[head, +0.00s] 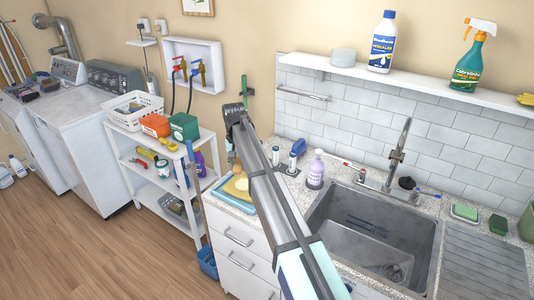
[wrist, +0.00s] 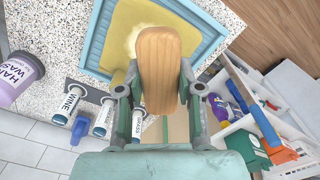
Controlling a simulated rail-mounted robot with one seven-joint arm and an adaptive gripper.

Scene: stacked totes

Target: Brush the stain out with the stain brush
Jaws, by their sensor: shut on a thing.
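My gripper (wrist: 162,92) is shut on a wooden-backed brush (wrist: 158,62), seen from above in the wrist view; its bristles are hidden. The brush is over a yellow cloth (wrist: 190,42) in a shallow blue tray (wrist: 96,38). A pale stain (wrist: 133,40) shows on the cloth just left of the brush and is partly covered by it. I cannot tell whether the bristles touch the cloth. In the head view the tray (head: 231,204) and cloth (head: 232,190) lie on the counter's left end, and my arm hides most of the gripper.
Labelled stain bottles (wrist: 104,117), a blue item (wrist: 80,131) and a purple hand wash bottle (wrist: 20,80) stand near the tray. A sink (head: 370,232) is right of them. A white shelf cart (head: 160,187) with bottles and boxes stands left of the counter.

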